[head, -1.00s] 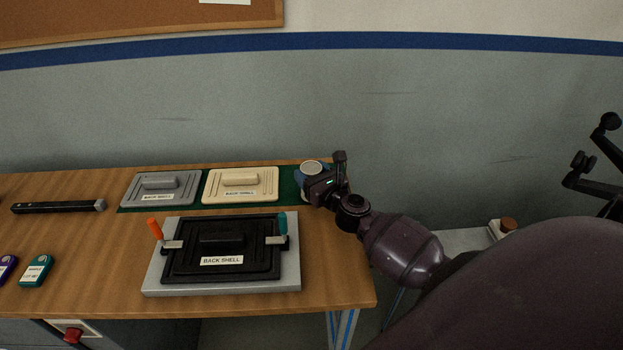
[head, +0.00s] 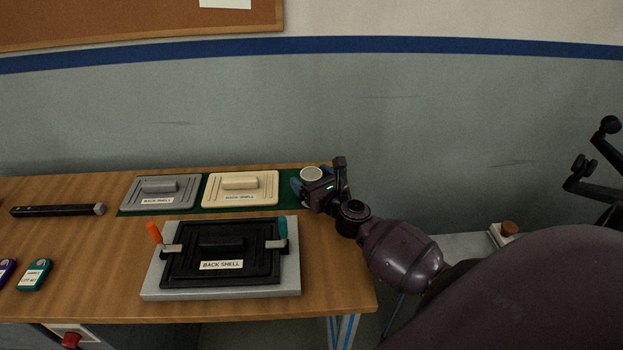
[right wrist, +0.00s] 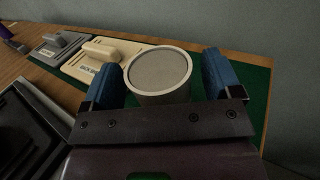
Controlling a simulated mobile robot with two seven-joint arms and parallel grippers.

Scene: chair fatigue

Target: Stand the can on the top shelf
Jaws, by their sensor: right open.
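The can (head: 311,174) has a pale rim and a grey top. It stands on the right end of the green mat (head: 207,207) on the wooden table. My right gripper (head: 312,185) is open around it. In the right wrist view the can (right wrist: 158,73) is between the two blue fingers of the gripper (right wrist: 162,80), with a gap visible on at least one side. Most of the can's body is hidden in the head view by the gripper. No shelf is recognizable in these views. My left gripper is not in view.
Grey (head: 160,192) and cream (head: 240,188) back shell plates lie left of the can. A black back shell in a grey fixture (head: 220,291) with upright orange and teal handles stands in front. A wall (head: 420,130) rises behind. The table's right edge is close to my right arm.

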